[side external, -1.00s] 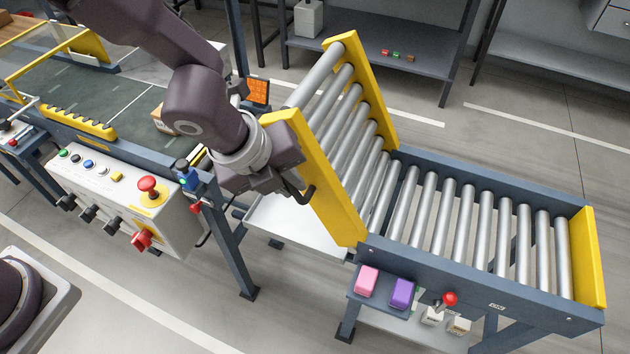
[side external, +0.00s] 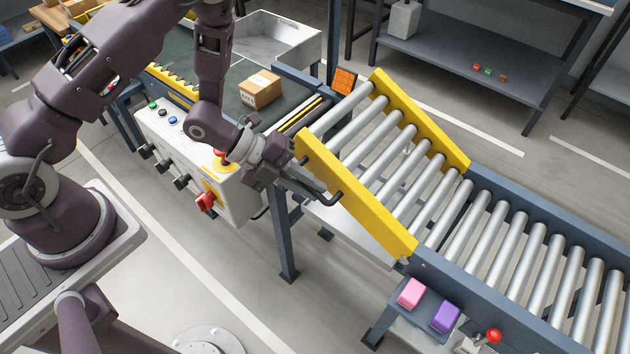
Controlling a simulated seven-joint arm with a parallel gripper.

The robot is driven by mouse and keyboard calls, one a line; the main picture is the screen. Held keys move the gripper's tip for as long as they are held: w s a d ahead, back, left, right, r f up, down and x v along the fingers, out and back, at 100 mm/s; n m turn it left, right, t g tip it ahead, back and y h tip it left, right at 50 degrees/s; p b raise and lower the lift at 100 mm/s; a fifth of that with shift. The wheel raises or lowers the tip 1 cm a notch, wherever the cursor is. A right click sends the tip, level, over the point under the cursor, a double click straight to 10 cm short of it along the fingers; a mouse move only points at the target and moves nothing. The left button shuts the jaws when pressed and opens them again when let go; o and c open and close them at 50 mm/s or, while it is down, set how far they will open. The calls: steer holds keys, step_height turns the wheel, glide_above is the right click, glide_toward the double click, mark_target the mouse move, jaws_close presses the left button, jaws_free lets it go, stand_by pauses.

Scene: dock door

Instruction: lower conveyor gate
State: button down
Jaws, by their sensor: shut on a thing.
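The conveyor gate (side external: 356,200) has yellow side rails and silver rollers. It is hinged at the roller conveyor (side external: 492,238) on the right and slopes up to the left, its free end raised at a shallow angle. A dark bar handle (side external: 326,200) sticks out from the near yellow rail. My gripper (side external: 297,184) is at this handle beside the rail's upper end and is shut on it. The fingertips are small and partly hidden against the dark handle.
A belt conveyor with a cardboard box (side external: 260,90) lies left of the gate's free end. A control panel (side external: 190,150) with buttons and a red knob stands in front. Pink (side external: 411,292) and purple (side external: 445,316) blocks sit on a shelf below the hinge.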

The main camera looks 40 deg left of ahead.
steer(key=shift+w+f, duration=0.1)
steer(key=shift+f, duration=0.05)
steer(key=c, duration=1.5)
jaws_free()
steer(key=shift+o, duration=0.2)
steer(key=v, duration=0.7)
steer(key=shift+c, duration=0.2)
